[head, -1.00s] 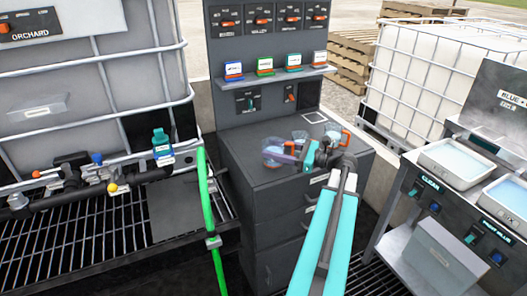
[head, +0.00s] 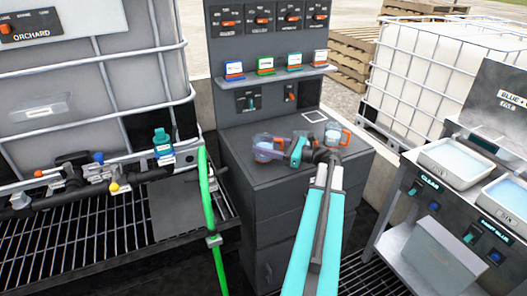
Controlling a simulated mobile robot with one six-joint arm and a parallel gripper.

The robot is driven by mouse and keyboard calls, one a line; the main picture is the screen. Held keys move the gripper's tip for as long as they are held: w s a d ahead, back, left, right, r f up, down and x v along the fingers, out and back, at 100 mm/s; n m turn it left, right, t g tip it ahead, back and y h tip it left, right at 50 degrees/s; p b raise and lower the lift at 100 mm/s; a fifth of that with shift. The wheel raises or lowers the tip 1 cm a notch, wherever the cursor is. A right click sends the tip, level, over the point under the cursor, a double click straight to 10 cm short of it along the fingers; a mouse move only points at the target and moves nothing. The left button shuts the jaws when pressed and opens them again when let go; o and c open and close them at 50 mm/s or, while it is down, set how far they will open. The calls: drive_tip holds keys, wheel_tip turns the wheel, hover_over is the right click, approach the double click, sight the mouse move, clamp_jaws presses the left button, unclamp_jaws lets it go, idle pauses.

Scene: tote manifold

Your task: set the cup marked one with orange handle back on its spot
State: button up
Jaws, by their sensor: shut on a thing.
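My gripper (head: 289,149) is over the top of the dark grey cabinet and is shut on a clear cup with orange on it (head: 266,146), on the left side of the jaws. The fingertips are small and partly hidden by the gripper body. A second clear cup with an orange handle (head: 334,134) stands at the right of the cabinet top, just beyond my wrist. No number can be read on either cup. A white square outline (head: 313,116) is marked at the back right of the cabinet top and looks empty.
The cabinet top (head: 240,160) is clear at its front left. A shelf (head: 280,74) with several small labelled blocks is above it on the panel. A green hose (head: 204,185) rises at the left. Shallow trays (head: 455,163) stand on a bench at the right.

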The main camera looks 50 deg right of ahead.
drive_tip(key=shift+f, duration=1.15)
drive_tip(key=o, duration=1.3)
drive_tip(key=shift+f, duration=0.15)
drive_tip(key=b+v, duration=0.1)
drive_tip(key=v, duration=1.1)
drive_tip(key=shift+b, duration=0.35)
drive_tip(key=shift+s, duration=0.15)
